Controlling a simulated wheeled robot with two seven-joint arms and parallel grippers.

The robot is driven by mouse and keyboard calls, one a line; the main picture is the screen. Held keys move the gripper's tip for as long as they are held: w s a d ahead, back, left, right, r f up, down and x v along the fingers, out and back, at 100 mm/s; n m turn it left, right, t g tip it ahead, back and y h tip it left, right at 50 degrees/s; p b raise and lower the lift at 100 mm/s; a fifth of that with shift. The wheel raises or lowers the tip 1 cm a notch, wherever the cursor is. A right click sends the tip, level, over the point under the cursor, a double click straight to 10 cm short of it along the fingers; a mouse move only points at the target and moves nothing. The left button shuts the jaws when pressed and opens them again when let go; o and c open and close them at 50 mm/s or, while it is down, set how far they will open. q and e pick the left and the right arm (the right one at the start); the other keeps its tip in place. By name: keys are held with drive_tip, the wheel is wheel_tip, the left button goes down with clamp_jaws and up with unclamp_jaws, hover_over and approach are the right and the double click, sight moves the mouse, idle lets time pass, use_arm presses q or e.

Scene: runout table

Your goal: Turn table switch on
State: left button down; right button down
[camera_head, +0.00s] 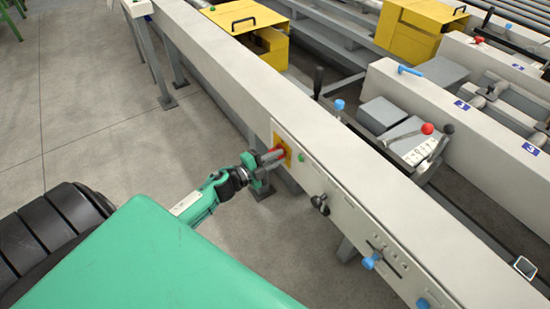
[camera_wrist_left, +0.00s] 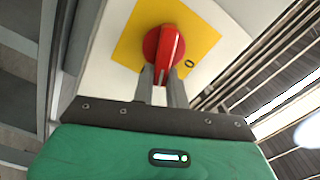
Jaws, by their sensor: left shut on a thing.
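The table switch is a red rotary knob (camera_wrist_left: 164,48) on a yellow plate (camera_wrist_left: 130,40), seen at the top of the left wrist view. In the head view the red knob (camera_head: 272,155) shows on the side panel of the long grey beam, with its yellow plate (camera_head: 284,147) behind it. My left gripper (camera_wrist_left: 162,80) is shut on the red knob, with its two fingers around the knob's raised grip. It also shows in the head view (camera_head: 262,162). The knob's grip looks tilted in the wrist view. My right gripper is not in view.
The panel (camera_head: 340,205) also carries a green button (camera_head: 301,157), a black knob (camera_head: 320,203) and blue knobs (camera_head: 372,260). The long beam (camera_head: 225,65) runs beside my arm. Yellow boxes (camera_head: 245,25) stand beyond it.

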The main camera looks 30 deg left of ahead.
use_arm(q)
drive_tip(key=shift+d+f+m+b, duration=0.1)
drive_tip(key=shift+f+m+b, duration=0.15)
drive_tip(key=shift+m, duration=0.35)
drive_tip(key=shift+f+m+b, duration=0.15)
drive_tip(key=shift+m+b, duration=0.1)
drive_tip(key=shift+m, duration=0.35)
drive_tip(key=shift+f+m+b, duration=0.2)
drive_tip(key=shift+m+b, duration=0.25)
drive_tip(key=shift+m, duration=0.65)
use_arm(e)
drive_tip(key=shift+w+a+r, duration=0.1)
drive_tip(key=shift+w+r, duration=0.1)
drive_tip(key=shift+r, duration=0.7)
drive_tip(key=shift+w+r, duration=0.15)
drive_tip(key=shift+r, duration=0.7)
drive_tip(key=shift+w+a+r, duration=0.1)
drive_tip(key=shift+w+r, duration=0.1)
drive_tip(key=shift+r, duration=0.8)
use_arm(q)
drive_tip(key=c, duration=1.4)
unclamp_jaws()
drive_tip(key=shift+s, duration=0.15)
